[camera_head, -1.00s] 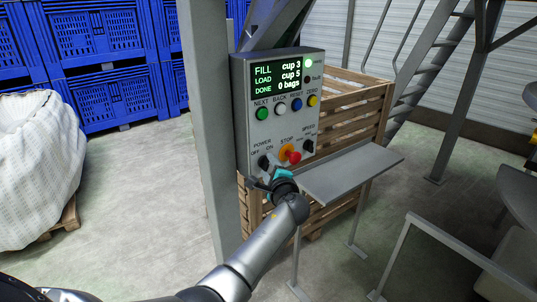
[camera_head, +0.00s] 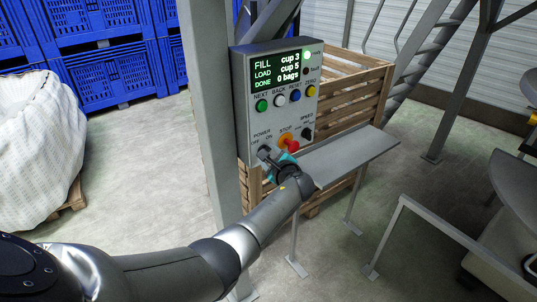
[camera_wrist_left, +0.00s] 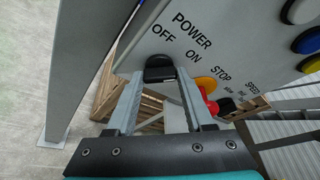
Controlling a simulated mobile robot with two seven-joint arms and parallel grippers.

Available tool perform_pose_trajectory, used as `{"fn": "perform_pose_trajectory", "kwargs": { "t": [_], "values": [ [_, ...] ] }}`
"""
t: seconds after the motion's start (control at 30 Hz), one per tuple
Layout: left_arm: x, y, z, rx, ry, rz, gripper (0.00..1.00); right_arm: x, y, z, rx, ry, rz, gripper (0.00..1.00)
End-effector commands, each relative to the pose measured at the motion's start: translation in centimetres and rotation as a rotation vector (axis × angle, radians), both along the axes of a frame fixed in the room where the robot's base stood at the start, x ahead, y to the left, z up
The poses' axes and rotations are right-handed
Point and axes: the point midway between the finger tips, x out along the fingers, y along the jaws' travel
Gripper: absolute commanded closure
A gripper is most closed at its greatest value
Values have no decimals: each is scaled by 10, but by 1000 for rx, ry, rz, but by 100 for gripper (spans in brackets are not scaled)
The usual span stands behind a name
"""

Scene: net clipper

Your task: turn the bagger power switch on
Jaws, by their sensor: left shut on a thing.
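The power switch is a black rotary knob (camera_wrist_left: 158,68) below the OFF and ON labels, at the lower left of the grey bagger control panel (camera_head: 241,100). My left gripper (camera_wrist_left: 157,82) has one finger on each side of the knob and is shut on it. In the head view the gripper (camera_head: 266,156) reaches the panel from below, and its fingers partly cover the switch. I cannot tell clearly which label the knob points to. The panel's display (camera_head: 278,68) is lit. My right gripper is not in view.
A red stop button (camera_head: 293,145) on an orange base sits just right of the switch. A grey shelf (camera_head: 350,158) juts out below the panel on the right, before a wooden crate (camera_head: 350,100). A grey post (camera_head: 205,110) stands close on the left.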

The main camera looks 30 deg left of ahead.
Motion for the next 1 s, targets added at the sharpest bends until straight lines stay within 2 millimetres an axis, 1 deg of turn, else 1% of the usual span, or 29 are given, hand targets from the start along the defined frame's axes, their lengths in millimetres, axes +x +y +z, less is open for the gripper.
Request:
{"fn": "perform_pose_trajectory", "kwargs": {
  "t": [0.23,0.27,0.5,0.53,0.8,1.0],
  "values": [
    [0,-1,-1,2,3,-2,100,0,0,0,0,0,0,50],
    [0,-1,-1,2,3,-2,46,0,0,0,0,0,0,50],
    [0,0,0,1,3,-2,19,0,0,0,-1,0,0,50],
    [0,0,0,1,3,-2,18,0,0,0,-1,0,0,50],
    [-1,-1,0,1,2,-1,18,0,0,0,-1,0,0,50],
    [-9,-12,4,1,1,-2,18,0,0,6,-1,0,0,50]
  ]
}}
